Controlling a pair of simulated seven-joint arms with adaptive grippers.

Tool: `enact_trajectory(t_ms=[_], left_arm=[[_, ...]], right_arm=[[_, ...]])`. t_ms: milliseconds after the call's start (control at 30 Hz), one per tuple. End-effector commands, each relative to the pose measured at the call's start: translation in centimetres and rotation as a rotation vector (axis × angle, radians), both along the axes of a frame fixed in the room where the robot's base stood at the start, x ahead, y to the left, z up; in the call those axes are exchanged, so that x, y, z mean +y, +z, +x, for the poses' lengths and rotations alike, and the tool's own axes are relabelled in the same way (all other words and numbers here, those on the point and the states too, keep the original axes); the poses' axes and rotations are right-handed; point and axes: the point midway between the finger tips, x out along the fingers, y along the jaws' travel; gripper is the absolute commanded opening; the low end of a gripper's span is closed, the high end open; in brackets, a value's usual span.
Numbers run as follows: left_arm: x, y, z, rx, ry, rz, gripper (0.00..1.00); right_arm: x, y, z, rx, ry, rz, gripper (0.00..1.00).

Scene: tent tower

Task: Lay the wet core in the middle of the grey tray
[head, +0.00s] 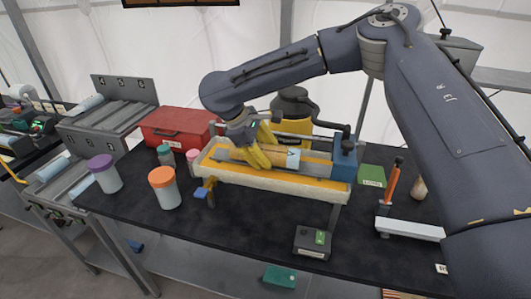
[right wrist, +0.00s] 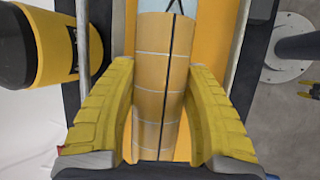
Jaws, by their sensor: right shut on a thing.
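The core is a tan cylinder (head: 279,156) with a pale blue end. It lies lengthwise over a long pale trough (head: 270,181) with an orange inside. In the right wrist view the core (right wrist: 160,85) shows a black line along it and thin pale cross bands. My right gripper (head: 262,150) has yellow fingers, one on each side of the core, shut on it. The fingers also show in the right wrist view (right wrist: 160,68). I cannot tell whether the core touches the trough. A grey grooved tray (head: 125,97) stands at the left. My left gripper is not in view.
A red case (head: 178,127) stands behind the trough. Jars with purple (head: 105,175) and orange (head: 164,187) lids stand left of it. A blue block (head: 344,160) is at the trough's right end. A dark box (head: 312,243) sits at the black table's front edge.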

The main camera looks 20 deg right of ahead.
Motion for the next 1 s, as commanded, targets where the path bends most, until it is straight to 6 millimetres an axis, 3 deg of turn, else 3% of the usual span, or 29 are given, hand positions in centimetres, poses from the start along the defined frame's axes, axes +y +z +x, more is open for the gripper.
enact_trajectory(t_ms=[467,500,700,1000], left_arm=[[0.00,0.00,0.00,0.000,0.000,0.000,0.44],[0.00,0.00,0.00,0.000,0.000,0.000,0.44],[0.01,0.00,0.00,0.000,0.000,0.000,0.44],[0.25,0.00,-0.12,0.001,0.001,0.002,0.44]], right_arm=[[-0.13,-0.11,0.04,0.000,-0.001,-0.002,0.03],[-0.13,-0.11,0.04,0.000,-0.001,-0.002,0.56],[-0.09,-0.09,0.02,0.000,-0.002,-0.002,0.76],[0.11,0.16,-0.02,0.000,0.000,-0.001,0.76]])
